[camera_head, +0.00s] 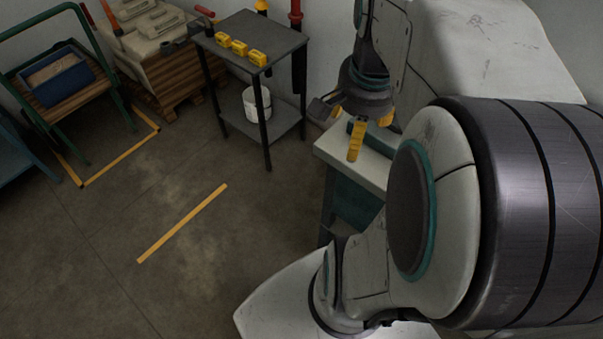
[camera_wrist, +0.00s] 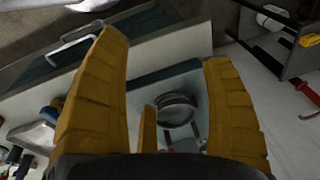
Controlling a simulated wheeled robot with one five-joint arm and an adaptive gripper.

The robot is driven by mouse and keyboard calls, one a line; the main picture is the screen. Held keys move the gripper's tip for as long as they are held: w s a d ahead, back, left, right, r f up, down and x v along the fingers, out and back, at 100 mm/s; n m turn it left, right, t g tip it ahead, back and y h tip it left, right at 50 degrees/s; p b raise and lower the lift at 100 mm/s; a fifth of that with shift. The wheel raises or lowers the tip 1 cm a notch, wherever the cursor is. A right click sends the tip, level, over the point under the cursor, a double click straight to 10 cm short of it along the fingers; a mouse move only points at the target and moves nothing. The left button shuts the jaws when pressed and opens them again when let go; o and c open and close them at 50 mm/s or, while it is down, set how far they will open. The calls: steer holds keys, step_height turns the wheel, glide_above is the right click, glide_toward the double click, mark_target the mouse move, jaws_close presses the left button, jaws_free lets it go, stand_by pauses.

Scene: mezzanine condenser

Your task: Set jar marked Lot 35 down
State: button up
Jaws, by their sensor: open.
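My gripper (camera_head: 367,136) hangs fingers-down over a pale-topped bench with a teal front (camera_head: 348,172) in the head view. In the wrist view its yellow fingers (camera_wrist: 165,60) are spread apart, with a third finger between them. A round, grey-rimmed jar-like thing (camera_wrist: 178,108) shows between the fingers, apparently within a teal-edged tray (camera_wrist: 188,75). No finger clearly touches it. No Lot 35 mark can be read, so I cannot tell whether it is the named jar. In the head view, my gripper and arm hide much of the bench top.
A dark cart (camera_head: 262,30) carries several yellow blocks (camera_head: 240,47), with a white bucket (camera_head: 255,103) on its lower shelf. A blue bin (camera_head: 58,80) sits on a green-framed trolley at left. The floor with a yellow line (camera_head: 183,222) is open.

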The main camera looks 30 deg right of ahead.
steer(key=s+a+f+n+t+y, duration=0.1)
steer(key=s+a+f+n, duration=0.1)
steer(key=a+n, duration=1)
steer(key=shift+a+f+n+t, duration=0.4)
steer(key=shift+f+n, duration=0.15)
steer(key=shift+n, duration=0.85)
steer(key=shift+s, duration=0.1)
